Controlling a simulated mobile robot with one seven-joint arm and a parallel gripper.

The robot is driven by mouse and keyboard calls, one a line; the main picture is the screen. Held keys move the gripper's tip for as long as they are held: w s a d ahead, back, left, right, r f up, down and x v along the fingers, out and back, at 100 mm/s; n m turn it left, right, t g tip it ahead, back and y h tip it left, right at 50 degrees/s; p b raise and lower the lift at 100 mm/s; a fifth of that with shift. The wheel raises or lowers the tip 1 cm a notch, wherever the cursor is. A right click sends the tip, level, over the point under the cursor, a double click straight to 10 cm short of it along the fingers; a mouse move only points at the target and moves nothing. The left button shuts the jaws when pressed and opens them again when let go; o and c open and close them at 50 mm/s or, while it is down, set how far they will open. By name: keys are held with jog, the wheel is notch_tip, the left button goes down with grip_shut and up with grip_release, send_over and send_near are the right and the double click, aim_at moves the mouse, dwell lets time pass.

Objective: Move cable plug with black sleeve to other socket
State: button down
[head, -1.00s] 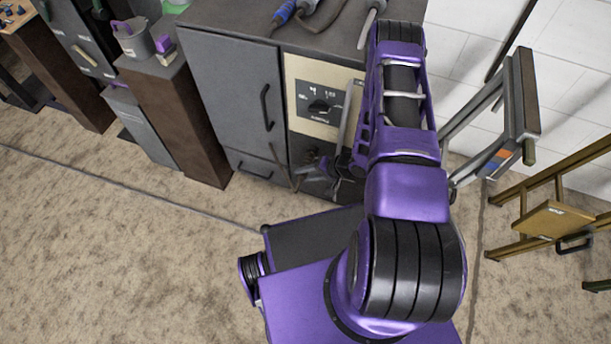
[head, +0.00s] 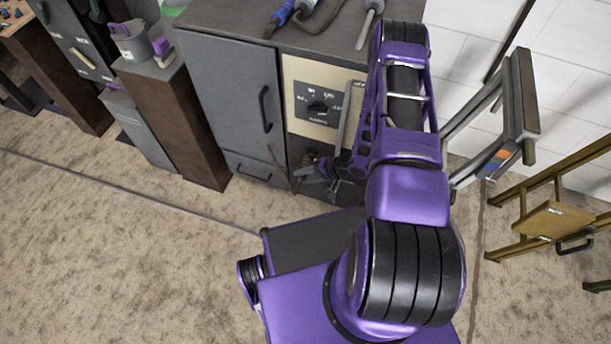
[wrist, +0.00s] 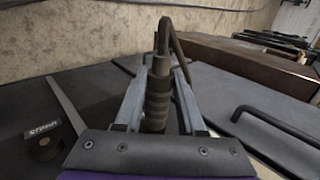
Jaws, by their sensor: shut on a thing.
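The cable plug (wrist: 158,105) with its ribbed dark sleeve stands between the two grey fingers of my gripper (wrist: 160,72) in the wrist view. The fingers are shut on it. Its cable (wrist: 176,48) loops over at the top and runs down to the right. In the head view my gripper (head: 318,172) is low in front of the grey cabinet's right-hand section, and the cable (head: 294,182) hangs beside it. The plug is too small and dark to make out there. My arm and gripper cover much of the dark lower panel; I cannot make out either socket.
The grey cabinet (head: 228,95) has a door handle (head: 266,108) and a beige panel with a rotary knob (head: 318,107). Tools (head: 300,14) lie on its top. A brown pedestal (head: 172,120) stands to the left. A wooden ladder (head: 550,215) is at the right.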

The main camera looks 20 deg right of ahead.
jog(key=shift+w+d, duration=0.3)
jog(key=shift+w, duration=0.1)
dwell(2.4)
jog(key=shift+c, duration=1.8)
grip_release()
jog(key=o, duration=0.4)
jog(key=shift+c, duration=0.2)
jog(key=p+v, duration=0.3)
jog(key=v, duration=1.4)
jog(key=shift+s, duration=0.15)
jog(key=shift+d+r, duration=0.15)
